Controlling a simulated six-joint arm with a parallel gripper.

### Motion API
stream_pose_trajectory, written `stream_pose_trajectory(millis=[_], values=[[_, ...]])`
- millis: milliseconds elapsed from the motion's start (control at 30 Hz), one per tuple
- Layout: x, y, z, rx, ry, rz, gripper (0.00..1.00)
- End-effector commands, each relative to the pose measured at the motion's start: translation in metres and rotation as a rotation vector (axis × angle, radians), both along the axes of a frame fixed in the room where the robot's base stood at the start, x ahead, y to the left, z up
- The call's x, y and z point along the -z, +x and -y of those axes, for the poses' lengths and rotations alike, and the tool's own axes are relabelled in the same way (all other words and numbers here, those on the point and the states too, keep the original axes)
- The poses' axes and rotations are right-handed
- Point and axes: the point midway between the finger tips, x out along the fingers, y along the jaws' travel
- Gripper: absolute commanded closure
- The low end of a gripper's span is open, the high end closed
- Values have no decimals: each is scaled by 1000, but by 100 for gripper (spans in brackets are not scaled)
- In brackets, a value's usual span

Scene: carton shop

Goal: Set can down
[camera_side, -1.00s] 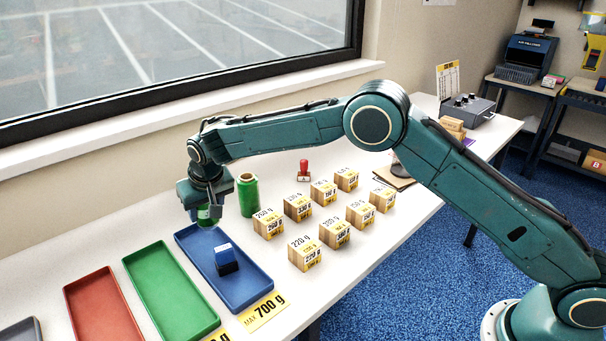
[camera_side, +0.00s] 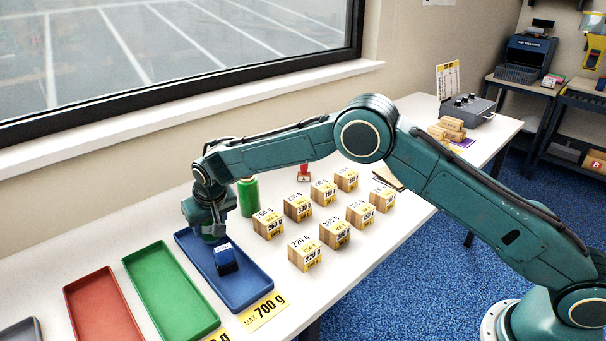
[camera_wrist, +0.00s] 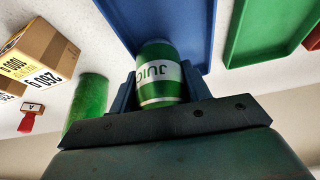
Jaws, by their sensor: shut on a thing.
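A green can with a white "JUIC" label (camera_wrist: 160,75) is between the jaws of my gripper (camera_wrist: 160,92) in the wrist view. I cannot tell whether the can touches the tray floor. The tray also shows in the wrist view (camera_wrist: 187,22). A blue block with a pale edge (camera_side: 226,260) is in the tray, just in front of my gripper.
A green cylinder (camera_side: 248,198) stands close behind my gripper, right of the tray. A green tray (camera_side: 170,292) and a red tray (camera_side: 103,305) lie left.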

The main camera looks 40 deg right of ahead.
Motion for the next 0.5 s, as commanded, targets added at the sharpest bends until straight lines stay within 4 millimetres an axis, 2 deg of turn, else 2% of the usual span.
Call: stream_pose_trajectory(millis=[500], values=[[10,0,0,-1,0,0,73]])
